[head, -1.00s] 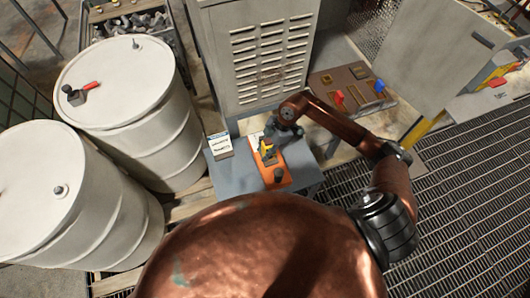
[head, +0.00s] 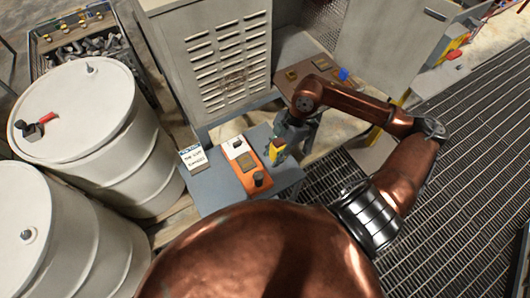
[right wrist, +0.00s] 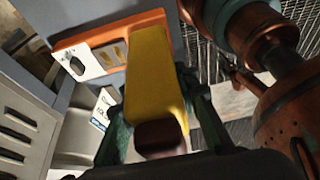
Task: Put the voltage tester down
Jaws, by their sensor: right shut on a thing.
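The voltage tester (head: 277,149) is a yellow block with a dark end. It also shows large in the right wrist view (right wrist: 153,75). My right gripper (head: 283,141) is shut on it, with a finger on each side in the right wrist view (right wrist: 156,105). In the head view the tester appears at the right edge of an orange board (head: 240,189). I cannot tell whether it touches anything below. My left gripper is not in view.
The orange board, with a white plate and black knob, lies on a grey table (head: 205,200). A white printed card (head: 193,158) stands at its left. A louvred cabinet (head: 225,60) rises behind. White drums (head: 80,110) stand left. A panel with a blue handle (head: 343,74) is behind my arm.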

